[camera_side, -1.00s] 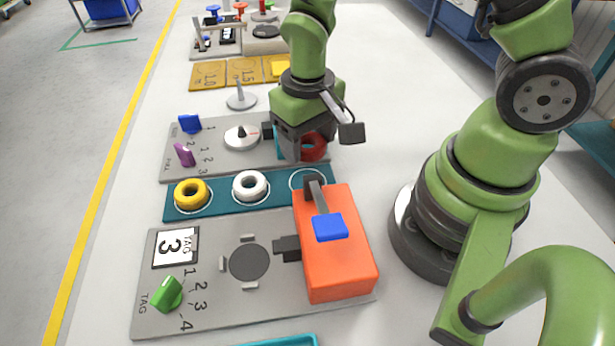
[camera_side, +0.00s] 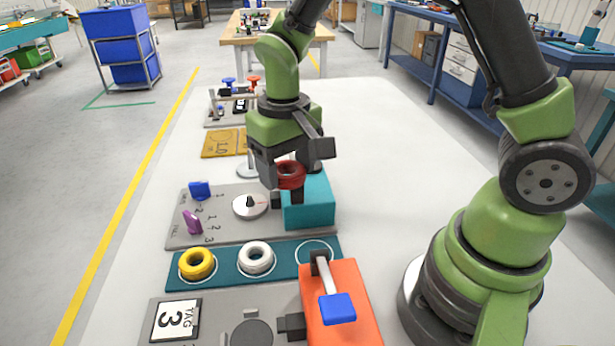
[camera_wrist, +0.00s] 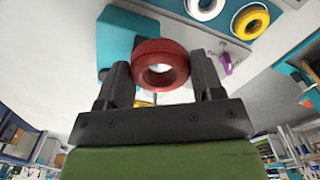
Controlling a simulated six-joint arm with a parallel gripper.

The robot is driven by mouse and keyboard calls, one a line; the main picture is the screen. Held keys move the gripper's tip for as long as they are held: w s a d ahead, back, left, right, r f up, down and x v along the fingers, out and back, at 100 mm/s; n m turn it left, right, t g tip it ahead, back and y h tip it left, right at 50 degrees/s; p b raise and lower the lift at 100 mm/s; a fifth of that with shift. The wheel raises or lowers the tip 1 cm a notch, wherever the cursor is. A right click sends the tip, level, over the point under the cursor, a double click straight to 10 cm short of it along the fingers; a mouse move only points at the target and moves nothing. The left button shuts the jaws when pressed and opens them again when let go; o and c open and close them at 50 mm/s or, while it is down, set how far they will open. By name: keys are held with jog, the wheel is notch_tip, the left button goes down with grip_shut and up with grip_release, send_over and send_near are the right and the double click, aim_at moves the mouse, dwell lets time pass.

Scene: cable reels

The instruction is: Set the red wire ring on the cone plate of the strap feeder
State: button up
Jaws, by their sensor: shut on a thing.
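My gripper (camera_side: 284,179) is shut on the red wire ring (camera_side: 291,174) and holds it in the air, over or near the teal box (camera_side: 315,208) of a machine on a grey base. In the wrist view, the red ring (camera_wrist: 160,66) sits between both fingers (camera_wrist: 162,82), its hole showing. What seems to be the cone plate (camera_side: 250,206) is a white disc with a small dark-topped centre. It lies left of the teal box, below and left of the ring. Nothing is seen on it.
A teal tray (camera_side: 225,277) holds a yellow ring (camera_side: 197,263) and a white ring (camera_side: 257,257); its right-hand marked circle is empty. Blue (camera_side: 200,190) and purple (camera_side: 192,222) knobs stand on the grey base. An orange machine (camera_side: 343,308) with a blue-ended lever is nearer. A post stands behind.

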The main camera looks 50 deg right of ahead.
send_near(249, 196)
notch_tip(249, 196, down, 6)
jog(key=shift+f, duration=0.25)
dwell(0.5)
jog(key=shift+f, duration=0.1)
jog(key=shift+f, duration=0.55)
jog(key=o, duration=1)
notch_tip(249, 196, up, 8)
jog(key=shift+f, duration=0.1)
